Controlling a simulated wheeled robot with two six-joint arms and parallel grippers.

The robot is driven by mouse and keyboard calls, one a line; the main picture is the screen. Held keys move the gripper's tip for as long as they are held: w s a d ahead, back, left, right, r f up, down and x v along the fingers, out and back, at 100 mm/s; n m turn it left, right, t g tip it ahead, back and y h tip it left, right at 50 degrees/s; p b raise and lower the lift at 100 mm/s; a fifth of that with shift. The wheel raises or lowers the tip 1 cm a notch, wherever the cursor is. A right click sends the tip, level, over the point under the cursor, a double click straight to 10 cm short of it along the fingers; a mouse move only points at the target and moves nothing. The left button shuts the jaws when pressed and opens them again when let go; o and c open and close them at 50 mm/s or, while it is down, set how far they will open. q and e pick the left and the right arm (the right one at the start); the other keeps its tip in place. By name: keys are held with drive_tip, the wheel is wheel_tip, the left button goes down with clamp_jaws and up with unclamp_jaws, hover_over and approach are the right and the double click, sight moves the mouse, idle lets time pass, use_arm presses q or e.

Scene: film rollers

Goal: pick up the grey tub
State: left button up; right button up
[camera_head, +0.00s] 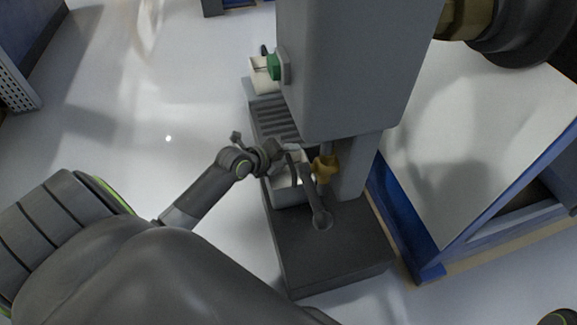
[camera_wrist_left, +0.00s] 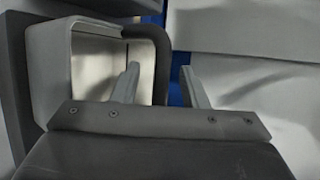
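The grey tub (camera_head: 289,195) sits on the dark base of the machine in the head view, with grey outer walls and a pale inside. In the left wrist view its open side and light rim (camera_wrist_left: 58,75) fill the left part. My left gripper (camera_head: 290,150) is at the tub's far edge, under the machine's column. In the wrist view its two fingers (camera_wrist_left: 160,70) are apart, one in front of the tub's pale inside, the other to its right. A dark curved bar (camera_wrist_left: 150,35) shows between them; contact cannot be told. My right gripper is out of view.
The machine's grey column (camera_head: 345,70) stands over the tub. A white box with a green part (camera_head: 273,67) is farther back. A blue-framed table (camera_head: 480,140) stands right. Floor at left is clear.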

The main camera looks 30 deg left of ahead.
use_arm(q)
drive_tip(key=shift+w, duration=0.1)
drive_tip(key=shift+c, duration=0.2)
clamp_jaws()
drive_tip(key=shift+r, duration=0.1)
idle(0.4)
